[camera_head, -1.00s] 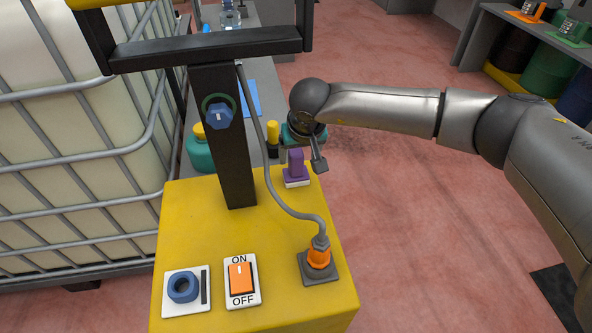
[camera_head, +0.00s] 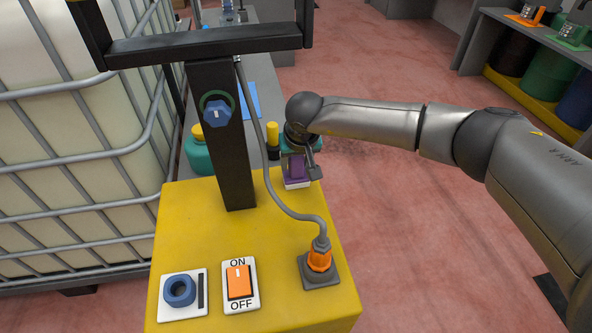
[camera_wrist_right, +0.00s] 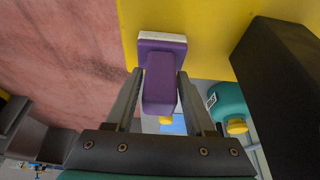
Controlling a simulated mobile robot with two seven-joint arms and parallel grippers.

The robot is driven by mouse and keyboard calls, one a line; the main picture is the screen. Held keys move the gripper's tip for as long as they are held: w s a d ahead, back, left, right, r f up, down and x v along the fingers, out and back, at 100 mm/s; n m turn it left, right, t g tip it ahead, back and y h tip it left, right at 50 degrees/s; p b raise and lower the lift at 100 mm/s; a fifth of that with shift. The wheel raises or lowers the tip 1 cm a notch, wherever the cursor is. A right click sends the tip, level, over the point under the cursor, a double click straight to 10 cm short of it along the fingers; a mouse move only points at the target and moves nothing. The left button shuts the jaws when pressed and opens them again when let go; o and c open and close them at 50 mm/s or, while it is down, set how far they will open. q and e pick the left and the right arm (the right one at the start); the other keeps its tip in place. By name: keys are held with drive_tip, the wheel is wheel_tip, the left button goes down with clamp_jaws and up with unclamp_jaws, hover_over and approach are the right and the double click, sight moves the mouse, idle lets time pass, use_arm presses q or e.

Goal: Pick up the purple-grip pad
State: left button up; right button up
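The purple-grip pad, a purple block handle on a white-edged base, sits at the far right edge of the yellow box top in the head view (camera_head: 296,184). In the right wrist view the pad (camera_wrist_right: 160,88) is centred with its purple grip pointing toward the camera. My right gripper (camera_wrist_right: 160,74) is open, one finger on each side of the grip, with narrow gaps showing. In the head view the right gripper (camera_head: 299,168) is at the pad and partly covers it. My left gripper is not in view.
The yellow box (camera_head: 205,225) carries a black post (camera_head: 229,150), a grey cable (camera_head: 290,211) running to an orange plug (camera_head: 319,258), an orange switch (camera_head: 239,282) and a blue ring (camera_head: 179,290). Floor to the right is open.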

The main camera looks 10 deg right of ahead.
clamp_jaws()
drive_tip(key=shift+r, duration=0.1)
idle(0.4)
drive_tip(key=shift+s+r, duration=0.1)
drive_tip(key=shift+s+r+p, duration=0.35)
drive_tip(key=shift+s+r, duration=0.05)
drive_tip(key=shift+r, duration=0.05)
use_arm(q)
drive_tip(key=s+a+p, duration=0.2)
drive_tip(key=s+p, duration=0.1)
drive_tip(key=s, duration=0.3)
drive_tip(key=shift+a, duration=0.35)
use_arm(e)
drive_tip(key=s+r, duration=0.3)
drive_tip(key=s, duration=0.3)
drive_tip(key=s+r, duration=0.3)
drive_tip(key=s, duration=0.4)
drive_tip(key=shift+r, duration=0.35)
